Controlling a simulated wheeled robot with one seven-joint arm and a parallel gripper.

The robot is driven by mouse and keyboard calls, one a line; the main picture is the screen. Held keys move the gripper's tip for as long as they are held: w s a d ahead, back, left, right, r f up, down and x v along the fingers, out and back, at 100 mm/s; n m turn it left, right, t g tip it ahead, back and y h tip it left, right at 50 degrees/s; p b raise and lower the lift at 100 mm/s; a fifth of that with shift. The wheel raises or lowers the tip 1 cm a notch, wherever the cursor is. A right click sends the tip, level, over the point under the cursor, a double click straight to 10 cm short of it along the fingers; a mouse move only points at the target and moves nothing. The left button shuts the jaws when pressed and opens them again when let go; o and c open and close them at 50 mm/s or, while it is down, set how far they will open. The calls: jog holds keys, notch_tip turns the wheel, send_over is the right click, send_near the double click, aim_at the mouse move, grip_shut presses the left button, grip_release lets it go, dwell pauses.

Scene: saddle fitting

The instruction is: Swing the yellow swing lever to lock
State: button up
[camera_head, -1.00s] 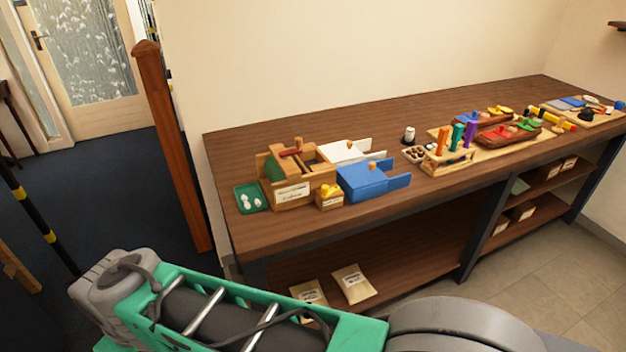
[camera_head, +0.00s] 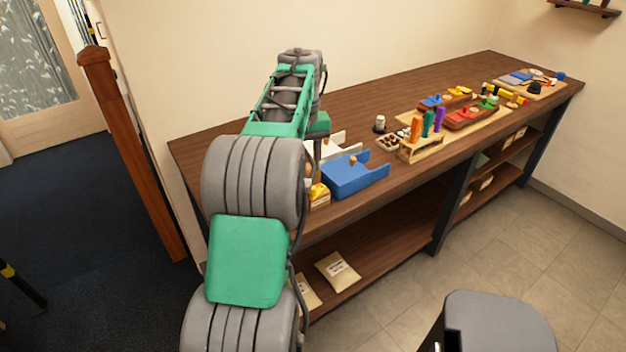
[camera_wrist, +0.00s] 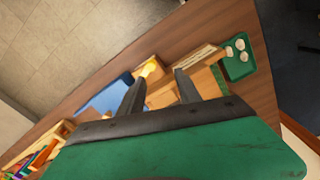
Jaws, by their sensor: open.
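A small wooden block with a yellow piece (camera_head: 318,190) on top stands at the bench's front edge, left of the blue box. The yellow piece also shows in the wrist view (camera_wrist: 149,68), just beyond the left fingertip. It is too small to tell whether it is the swing lever or how it is turned. My gripper (camera_wrist: 162,77) is open and empty, fingers pointing down over the wooden box (camera_wrist: 165,97). No contact shows. In the head view my arm hides the gripper and most of the wooden box.
The blue box (camera_head: 352,178) lies right of the block. A green tray (camera_wrist: 250,69) with white pieces lies beyond the wooden box. A rack of coloured handles (camera_head: 421,150) and several fittings stand further right. The bench top (camera_head: 375,97) is bare at the back.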

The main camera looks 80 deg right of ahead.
aim_at(313, 188)
jog(key=shift+s+d+f, duration=0.1)
jog(key=shift+s+d, duration=0.1)
jog(key=shift+s, duration=0.3)
jog(key=shift+s+d+f, duration=0.1)
jog(key=shift+s+d, duration=0.05)
jog(key=shift+s, duration=0.3)
notch_tip(313, 188, down, 7)
jog(key=shift+w+f, duration=0.1)
jog(key=shift+f, duration=0.05)
grip_shut()
